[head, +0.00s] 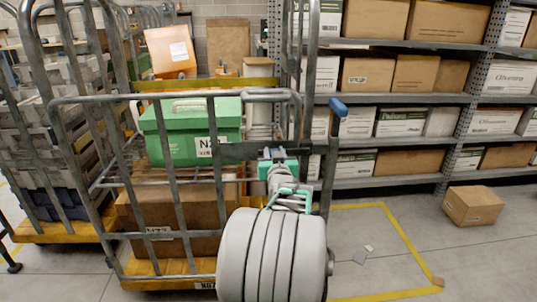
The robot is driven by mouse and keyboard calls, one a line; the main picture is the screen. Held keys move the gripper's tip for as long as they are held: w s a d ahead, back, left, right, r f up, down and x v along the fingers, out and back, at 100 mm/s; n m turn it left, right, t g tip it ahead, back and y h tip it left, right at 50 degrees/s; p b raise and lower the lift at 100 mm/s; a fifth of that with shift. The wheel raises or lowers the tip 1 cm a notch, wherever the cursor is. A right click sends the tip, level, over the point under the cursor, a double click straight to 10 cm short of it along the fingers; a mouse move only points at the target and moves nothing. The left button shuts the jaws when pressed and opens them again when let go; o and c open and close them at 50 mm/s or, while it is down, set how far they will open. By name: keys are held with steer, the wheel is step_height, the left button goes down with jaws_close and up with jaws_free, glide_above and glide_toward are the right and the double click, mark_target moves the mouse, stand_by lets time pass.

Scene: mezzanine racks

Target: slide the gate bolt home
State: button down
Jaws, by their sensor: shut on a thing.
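The wire gate of a grey roll cage fills the left and middle of the head view. The gate bolt (235,152) shows as a dark horizontal bar at the gate's right side, near the right upright. My gripper (278,160), grey with teal parts, is at this bar and shut on the bolt. The part between the fingers is hidden by the gripper and wrist. I cannot tell how far the bolt's end reaches into the upright. A blue-ended lever (338,107) sticks up at the right upright, above and right of my gripper.
The cage holds a green box (190,132) and a brown carton (170,222). Another cage with grey crates (35,140) stands left. Shelves of cartons (400,98) are behind right. A carton (472,205) lies on the floor right. The yellow-marked floor (375,255) is mostly clear.

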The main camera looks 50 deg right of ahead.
steer(key=c, duration=1.2)
jaws_free()
steer(key=shift+s+d, duration=0.4)
steer(key=shift+s, duration=0.1)
steer(key=shift+c, duration=0.2)
steer(key=shift+o, duration=1)
steer(key=shift+w+a, duration=0.15)
steer(key=shift+w, duration=0.05)
steer(key=v, duration=0.7)
steer(key=shift+s+a+p, duration=0.2)
steer(key=shift+a+p, duration=0.1)
steer(key=shift+a, duration=0.05)
